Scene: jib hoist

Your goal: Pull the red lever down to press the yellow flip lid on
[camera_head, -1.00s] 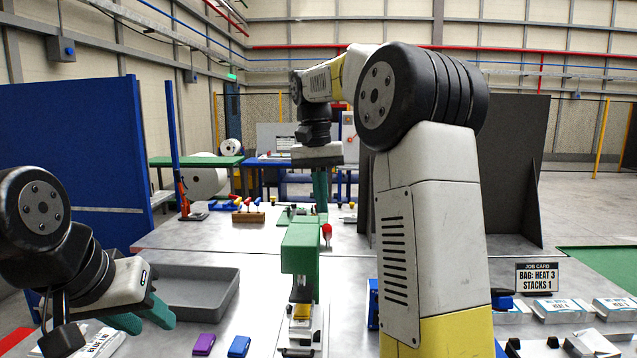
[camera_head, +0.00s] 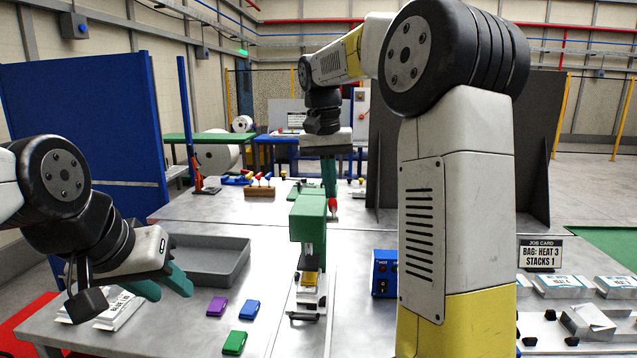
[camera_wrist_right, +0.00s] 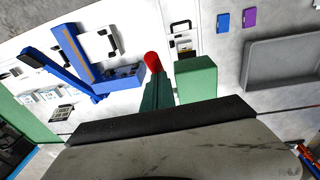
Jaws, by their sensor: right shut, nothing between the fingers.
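The green press (camera_head: 308,215) stands on the table in the middle of the head view. Its red lever knob (camera_head: 332,207) shows just right of the press head; it also shows in the right wrist view (camera_wrist_right: 152,61). The yellow flip lid (camera_head: 310,279) sits low under the press head, partly hidden by it. My right gripper (camera_head: 329,192) points down, shut and empty, with its fingertips right at the knob; I cannot tell whether they touch. My left gripper (camera_head: 163,284) is open and empty over the table's left side, far from the press.
Purple (camera_head: 217,306), blue (camera_head: 249,310) and green (camera_head: 235,343) lids lie in front of a grey tray (camera_head: 208,260). A blue control box (camera_head: 384,273) stands right of the press. A job card (camera_head: 540,254) and several packs are further right. My right arm hides part of the table.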

